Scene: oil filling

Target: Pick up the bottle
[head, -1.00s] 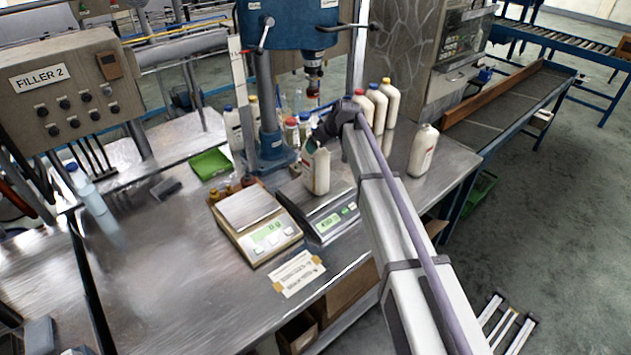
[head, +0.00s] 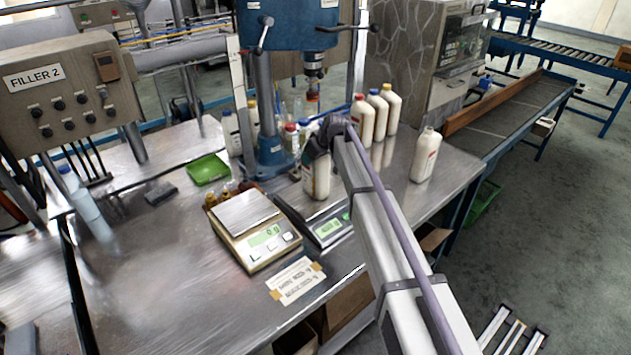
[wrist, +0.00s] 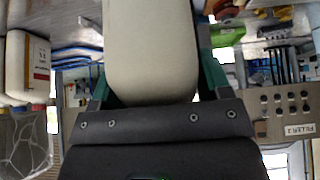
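A white bottle (head: 316,183) with a label stands upright at the back part of the right-hand scale (head: 326,227). My gripper (head: 317,158) is at its upper part, and its dark body hides the bottle's top. In the wrist view the pale bottle (wrist: 150,50) fills the space between my two green-sided fingers (wrist: 155,80), one on each side of it. The fingers lie close along the bottle's sides. I cannot tell whether they press on it.
Several white bottles (head: 390,104) stand to the right of the blue filler column (head: 268,120). Another white bottle (head: 425,156) stands alone near the right table edge. A second scale (head: 250,225), with small brown bottles behind it, is at the left. A green tray (head: 208,169) lies farther left.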

